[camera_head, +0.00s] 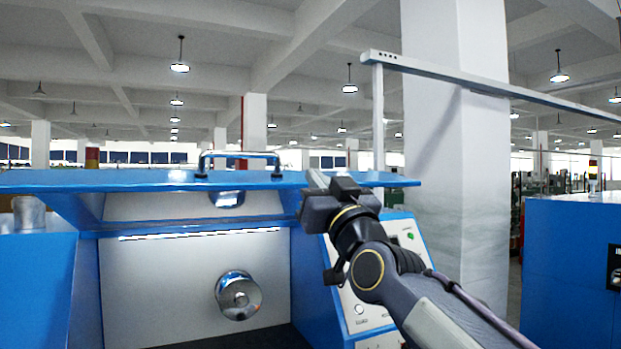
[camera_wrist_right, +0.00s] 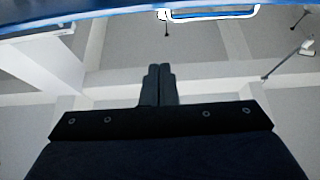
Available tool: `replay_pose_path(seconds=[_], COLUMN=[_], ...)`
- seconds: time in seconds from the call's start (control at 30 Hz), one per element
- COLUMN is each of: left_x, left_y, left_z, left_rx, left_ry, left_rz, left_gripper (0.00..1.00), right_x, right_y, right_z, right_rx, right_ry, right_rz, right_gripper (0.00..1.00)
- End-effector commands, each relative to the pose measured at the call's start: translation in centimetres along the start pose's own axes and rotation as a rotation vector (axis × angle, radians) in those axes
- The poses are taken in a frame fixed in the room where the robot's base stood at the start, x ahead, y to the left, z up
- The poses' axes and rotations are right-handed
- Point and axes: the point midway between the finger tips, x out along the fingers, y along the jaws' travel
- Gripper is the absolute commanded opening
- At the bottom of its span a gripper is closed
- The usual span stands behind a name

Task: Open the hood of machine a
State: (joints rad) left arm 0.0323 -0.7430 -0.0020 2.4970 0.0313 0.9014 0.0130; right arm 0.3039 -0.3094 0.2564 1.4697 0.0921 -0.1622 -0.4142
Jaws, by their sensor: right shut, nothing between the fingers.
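The blue hood (camera_head: 130,181) of the machine is raised and lies about level, with the white machine interior open below it. Its metal handle (camera_head: 238,156) stands on the top face near the middle. My right gripper (camera_head: 318,182) is at the right part of the hood; I cannot tell whether it touches. In the right wrist view its fingers (camera_wrist_right: 158,85) are together with nothing between them, and the hood edge (camera_wrist_right: 90,15) and handle (camera_wrist_right: 215,14) show at the top. My left gripper is not in view.
Inside the machine is a shiny metal pulley (camera_head: 238,295). A control panel (camera_head: 370,290) with a green light is behind my right arm. A white pillar (camera_head: 455,130) stands behind, and another blue machine (camera_head: 567,270) is at the right.

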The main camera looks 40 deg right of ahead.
Motion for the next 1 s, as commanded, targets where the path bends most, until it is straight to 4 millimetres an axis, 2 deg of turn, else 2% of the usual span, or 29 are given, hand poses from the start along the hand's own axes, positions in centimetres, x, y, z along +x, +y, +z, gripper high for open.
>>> replay_pose_path(seconds=[0.1,0.37,0.43,0.63,1.0], left_x=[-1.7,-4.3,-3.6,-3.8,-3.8], left_y=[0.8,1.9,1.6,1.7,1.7], left_z=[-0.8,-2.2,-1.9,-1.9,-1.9], left_rx=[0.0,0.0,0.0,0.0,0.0], left_ry=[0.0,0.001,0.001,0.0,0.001], left_rz=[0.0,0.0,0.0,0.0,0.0], left_gripper=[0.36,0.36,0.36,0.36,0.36], right_x=[2.9,8.4,7.7,6.9,6.7], right_y=[-0.1,-0.1,-0.1,-0.1,-0.1], right_z=[-0.3,-0.3,1.3,3.3,3.9], right_rx=[0.002,0.003,0.0,0.0,0.001], right_ry=[-0.005,-0.006,-0.007,-0.006,-0.004], right_rz=[-0.002,-0.003,-0.001,-0.002,-0.002], right_gripper=[0.0,0.0,0.0,0.0,0.0])
